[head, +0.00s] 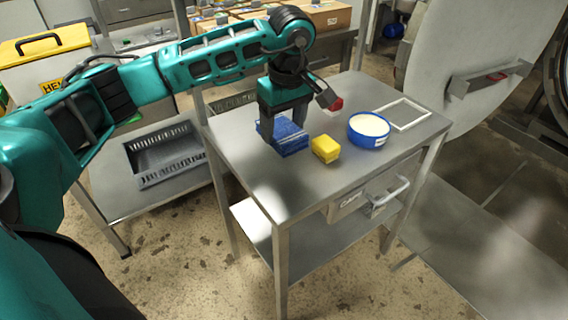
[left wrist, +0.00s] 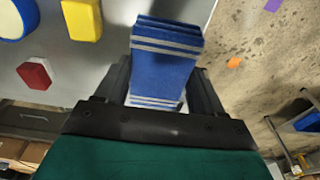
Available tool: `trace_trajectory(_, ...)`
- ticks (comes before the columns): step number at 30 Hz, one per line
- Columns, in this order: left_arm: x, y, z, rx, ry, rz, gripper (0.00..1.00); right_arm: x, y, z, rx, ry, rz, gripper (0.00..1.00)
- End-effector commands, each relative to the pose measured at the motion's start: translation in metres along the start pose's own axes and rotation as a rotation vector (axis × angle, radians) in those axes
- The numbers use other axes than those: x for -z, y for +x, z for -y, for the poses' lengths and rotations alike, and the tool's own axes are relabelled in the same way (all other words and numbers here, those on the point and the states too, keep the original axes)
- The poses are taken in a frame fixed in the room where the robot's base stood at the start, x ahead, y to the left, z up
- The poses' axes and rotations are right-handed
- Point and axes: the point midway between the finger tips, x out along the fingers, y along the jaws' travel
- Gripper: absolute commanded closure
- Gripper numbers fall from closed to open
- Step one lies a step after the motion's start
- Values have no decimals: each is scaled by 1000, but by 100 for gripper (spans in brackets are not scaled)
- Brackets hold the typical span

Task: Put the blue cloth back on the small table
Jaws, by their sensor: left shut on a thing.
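The blue cloth (head: 289,137) is a folded block with pale stripes. In the head view it is at the left part of the small metal table's top (head: 335,185). My left gripper (head: 284,135) points down over it and is shut on it. The cloth also shows between the two fingers in the left wrist view (left wrist: 165,60). I cannot tell whether its underside touches the table top. My right gripper is not in view.
A yellow sponge-like block (head: 325,149), a blue-rimmed round tub (head: 369,130), a white frame (head: 404,115) and a red object (head: 335,104) are on the table. A drawer (head: 372,195) is below. A grey tray (head: 165,152) lies on a lower bench at left.

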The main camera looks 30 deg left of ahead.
Motion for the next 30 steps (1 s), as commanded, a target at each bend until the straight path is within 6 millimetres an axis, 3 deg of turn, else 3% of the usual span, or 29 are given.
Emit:
trace_trajectory(3, -4, 33, 1, 5, -1, 2, 56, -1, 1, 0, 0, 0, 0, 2)
trace_trajectory(8, -7, 59, 0, 2, -1, 1, 56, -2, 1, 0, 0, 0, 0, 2)
trace_trajectory(14, -9, 72, 0, 1, 0, 1, 56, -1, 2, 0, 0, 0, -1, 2)
trace_trajectory(22, -13, 108, 0, 1, 0, 0, 56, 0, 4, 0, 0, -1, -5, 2)
trace_trajectory(30, -13, 110, 0, -1, 0, -1, 56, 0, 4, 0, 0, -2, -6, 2)
